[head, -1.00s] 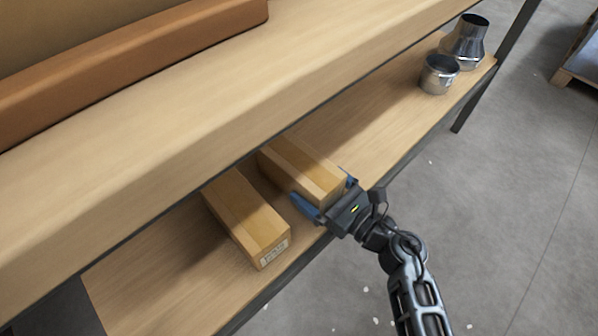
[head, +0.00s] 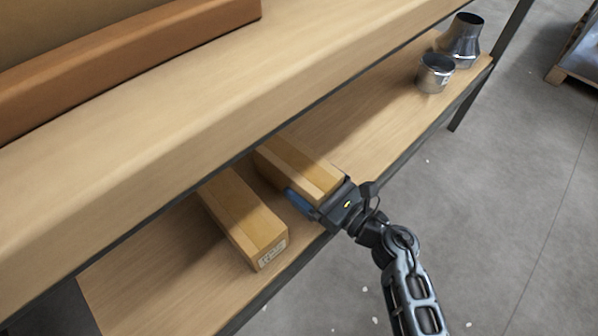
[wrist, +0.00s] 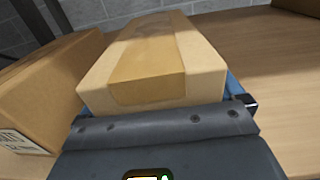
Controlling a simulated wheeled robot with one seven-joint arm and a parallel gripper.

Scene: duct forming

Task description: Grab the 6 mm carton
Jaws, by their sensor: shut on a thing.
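Two long cartons lie side by side on the lower wooden shelf (head: 375,122). My gripper (head: 318,200) is shut on the right carton (head: 300,167), with a blue finger along each side of its near end. In the wrist view the held carton (wrist: 152,72) sits between the blue fingers (wrist: 158,98), with brown tape over its top and end. The left carton (head: 243,218) has a white label on its near end; it also shows in the wrist view (wrist: 45,85), its print too small to read. No label shows on the held carton, so I cannot tell which is 6 mm.
The thick upper board (head: 200,95) overhangs the cartons' far ends and carries an orange-brown beam (head: 120,65). Two metal duct pieces, a short ring (head: 435,73) and a tapered one (head: 461,42), stand at the shelf's right end. The shelf between is clear.

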